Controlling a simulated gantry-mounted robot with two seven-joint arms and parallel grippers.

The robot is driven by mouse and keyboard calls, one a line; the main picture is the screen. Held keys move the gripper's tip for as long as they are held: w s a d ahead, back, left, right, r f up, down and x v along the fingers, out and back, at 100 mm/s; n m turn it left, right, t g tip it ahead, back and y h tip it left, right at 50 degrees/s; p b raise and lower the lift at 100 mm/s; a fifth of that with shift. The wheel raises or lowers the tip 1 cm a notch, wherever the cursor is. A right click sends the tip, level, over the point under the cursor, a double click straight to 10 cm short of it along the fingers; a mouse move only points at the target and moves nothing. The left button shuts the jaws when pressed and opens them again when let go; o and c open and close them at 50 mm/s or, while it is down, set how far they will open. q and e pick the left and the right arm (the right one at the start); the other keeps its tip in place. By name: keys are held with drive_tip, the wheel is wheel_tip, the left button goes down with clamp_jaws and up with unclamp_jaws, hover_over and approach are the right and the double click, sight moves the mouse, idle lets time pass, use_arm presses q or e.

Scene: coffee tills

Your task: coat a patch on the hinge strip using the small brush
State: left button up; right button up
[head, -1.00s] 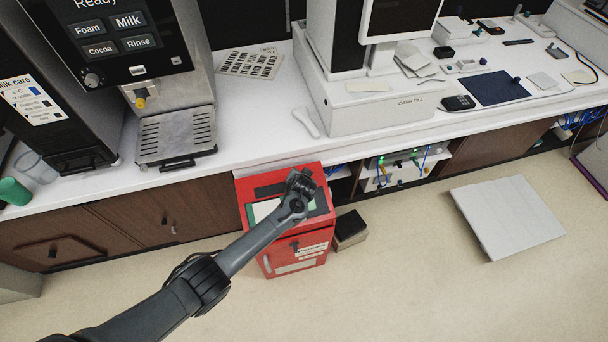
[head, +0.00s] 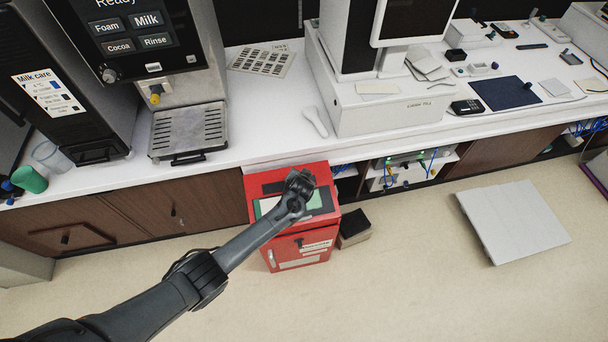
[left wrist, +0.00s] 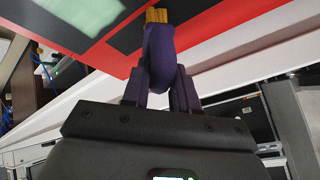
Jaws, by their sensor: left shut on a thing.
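My left gripper (head: 298,182) is over the top of the red cabinet (head: 262,238) in the head view. In the left wrist view the left gripper (left wrist: 161,82) is shut on the small brush (left wrist: 160,50), which has a purple handle and yellow-orange bristles. The bristles point at the cabinet's red top, beside a dark strip (left wrist: 125,38). I cannot tell whether they touch it. A dark strip, likely the hinge strip, shows along the back of the cabinet top (head: 274,188), partly hidden by my gripper. The brush is not clear in the head view. My right gripper is not in view.
The white counter (head: 250,140) stands directly behind the cabinet, with a white spoon-shaped object (head: 316,121) near its edge. The coffee machine (head: 187,50) is at left. A black-topped box (head: 354,225) stands right of the cabinet. Light panels (head: 515,220) lie on the floor.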

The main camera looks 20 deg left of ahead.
use_arm(q)
drive_tip(key=shift+s+a+r, duration=0.1)
drive_tip(key=shift+s+a, duration=0.25)
drive_tip(key=shift+a, duration=0.05)
drive_tip(key=shift+a+p, duration=0.15)
drive_tip(key=shift+p, duration=0.2)
drive_tip(key=shift+s+a+p, duration=0.3)
drive_tip(key=shift+p, duration=0.05)
drive_tip(key=shift+s+a+p, duration=0.45)
drive_tip(key=shift+a, duration=0.2)
drive_tip(key=shift+s+a, duration=0.1)
drive_tip(key=shift+s, duration=0.05)
